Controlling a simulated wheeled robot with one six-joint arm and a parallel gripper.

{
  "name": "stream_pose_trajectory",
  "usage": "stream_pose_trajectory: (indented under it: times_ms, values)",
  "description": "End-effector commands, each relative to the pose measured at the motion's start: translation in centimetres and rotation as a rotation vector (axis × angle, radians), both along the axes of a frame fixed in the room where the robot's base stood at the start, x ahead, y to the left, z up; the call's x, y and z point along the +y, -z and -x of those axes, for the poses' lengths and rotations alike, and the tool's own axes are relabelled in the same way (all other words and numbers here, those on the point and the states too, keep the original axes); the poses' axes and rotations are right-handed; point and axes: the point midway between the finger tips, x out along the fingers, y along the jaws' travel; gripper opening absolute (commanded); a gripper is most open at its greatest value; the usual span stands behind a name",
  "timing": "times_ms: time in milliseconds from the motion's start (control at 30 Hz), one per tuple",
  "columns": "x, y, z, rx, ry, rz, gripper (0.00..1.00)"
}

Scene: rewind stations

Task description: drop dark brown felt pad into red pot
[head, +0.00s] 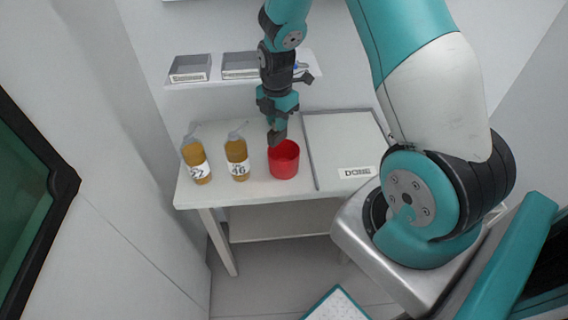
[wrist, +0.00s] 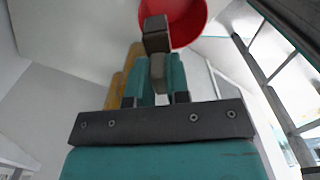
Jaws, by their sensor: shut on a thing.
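The red pot (head: 284,168) stands open on the white table, right of the two amber bottles. It also shows at the top of the wrist view (wrist: 194,32). My gripper (head: 277,128) points down just above the pot's back left rim. It is shut on the dark brown felt pad (head: 277,138), which hangs at the fingertips. In the wrist view the pad (wrist: 156,34) overlaps the left part of the pot; I cannot tell whether they touch. The pot's inside is only partly visible.
Two amber labelled bottles (head: 196,163) (head: 237,160) stand left of the pot. A light tray marked DONE (head: 340,140) lies to its right. A wall shelf (head: 215,82) with grey bins is behind. The table's front edge is clear.

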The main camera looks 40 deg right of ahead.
Motion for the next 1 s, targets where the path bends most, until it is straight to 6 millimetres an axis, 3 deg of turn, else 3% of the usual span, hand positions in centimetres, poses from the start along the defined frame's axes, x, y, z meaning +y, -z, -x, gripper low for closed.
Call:
stream_pose_trajectory:
  times_ms: [33, 133, 167, 433, 567, 667, 1000]
  values:
    - [0.0, 0.0, 0.0, 0.000, 0.000, 0.000, 0.21]
    - [0.0, 0.0, 0.0, 0.000, 0.001, 0.000, 0.44]
    - [0.0, 0.0, 0.0, 0.000, 0.001, 0.000, 0.46]
    - [0.0, -0.1, 0.0, 0.000, 0.001, 0.000, 0.46]
    - [0.0, -1.1, -0.1, -0.003, 0.001, 0.000, 0.46]
    - [-0.1, -2.9, -0.1, -0.006, 0.001, 0.001, 0.46]
    - [-0.1, -11.5, -0.1, -0.007, 0.001, 0.002, 0.46]
